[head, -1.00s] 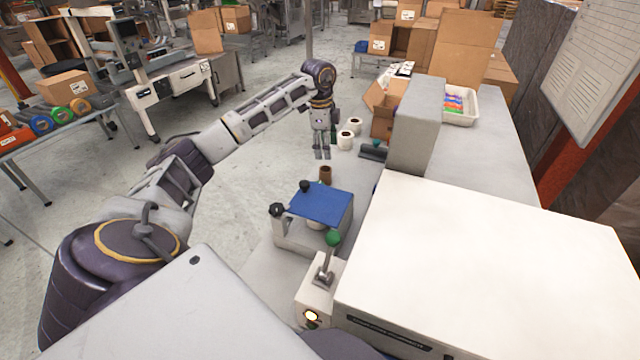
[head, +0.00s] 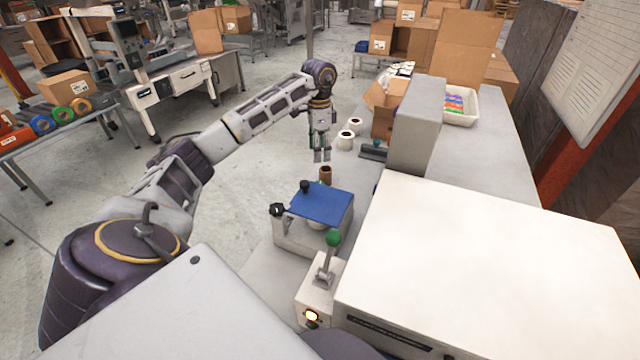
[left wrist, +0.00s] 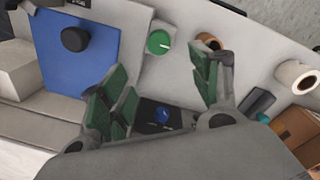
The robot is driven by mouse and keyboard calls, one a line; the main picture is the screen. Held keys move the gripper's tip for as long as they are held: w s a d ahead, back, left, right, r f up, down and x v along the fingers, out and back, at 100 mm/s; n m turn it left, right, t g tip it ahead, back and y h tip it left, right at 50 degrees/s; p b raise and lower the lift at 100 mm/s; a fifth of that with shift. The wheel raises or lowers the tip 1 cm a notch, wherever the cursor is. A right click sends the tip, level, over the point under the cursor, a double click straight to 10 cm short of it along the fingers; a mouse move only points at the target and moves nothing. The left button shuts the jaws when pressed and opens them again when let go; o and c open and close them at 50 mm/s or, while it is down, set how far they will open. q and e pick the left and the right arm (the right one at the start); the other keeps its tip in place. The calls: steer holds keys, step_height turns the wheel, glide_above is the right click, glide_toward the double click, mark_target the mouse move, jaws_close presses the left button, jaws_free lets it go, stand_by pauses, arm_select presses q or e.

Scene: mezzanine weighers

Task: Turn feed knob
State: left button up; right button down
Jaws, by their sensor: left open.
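A round green knob with a white line (left wrist: 159,42) sits on the light grey surface in the left wrist view; I take it as the feed knob, though no label is legible. My left gripper (head: 321,157) is open and empty, pointing down beyond the blue plate. In the left wrist view its green-padded fingers (left wrist: 160,80) stand apart, with the green knob ahead between their tips; I see no contact. In the head view the green knob is mostly hidden near the brown roll (head: 326,174). My right gripper is not in view.
A blue plate (head: 322,204) with a black knob (head: 305,187) stands nearer me. A green-ball lever (head: 333,238) and white housing (head: 490,270) are close. White rolls (head: 345,141) and a blue-knobbed black part (left wrist: 163,115) lie near the gripper.

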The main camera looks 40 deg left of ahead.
arm_select(q)
steer(key=shift+f, duration=0.1)
steer(key=shift+s+d+f+p, duration=0.1)
steer(key=shift+f+p, duration=0.15)
steer(key=shift+f, duration=2.05)
steer(key=shift+s+d+f+p, duration=0.1)
steer(key=shift+f+p, duration=0.15)
steer(key=shift+f, duration=2)
steer(key=shift+s+d+f+p, duration=0.1)
steer(key=shift+f+p, duration=0.15)
steer(key=shift+f, duration=2.05)
steer(key=c, duration=1)
steer(key=shift+c, duration=0.2)
